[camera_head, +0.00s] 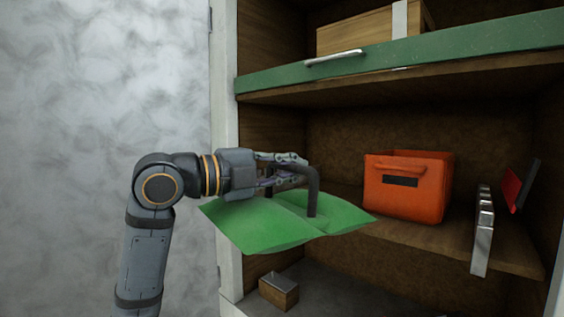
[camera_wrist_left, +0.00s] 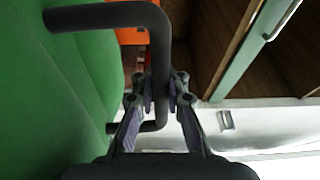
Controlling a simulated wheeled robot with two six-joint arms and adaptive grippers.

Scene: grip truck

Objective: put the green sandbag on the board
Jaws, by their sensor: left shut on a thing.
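The green sandbag (camera_head: 265,226) is a flat green cushion with a dark bar handle (camera_head: 313,190) standing up from it. My left gripper (camera_head: 298,168) is shut on that handle and holds the bag in front of the shelf unit, partly overlapping the middle shelf board (camera_head: 420,238) in the head view. In the left wrist view the two fingers (camera_wrist_left: 161,95) close around the dark handle (camera_wrist_left: 105,15), and the green bag (camera_wrist_left: 60,90) fills the left side. Whether the bag touches the board cannot be told. My right gripper is in neither view.
An orange bin (camera_head: 408,190) stands on the middle board, with a silver upright object (camera_head: 483,230) and a red and black item (camera_head: 517,190) to its right. A small wooden block (camera_head: 279,291) lies below the bag. A green-fronted shelf (camera_head: 440,50) is above.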

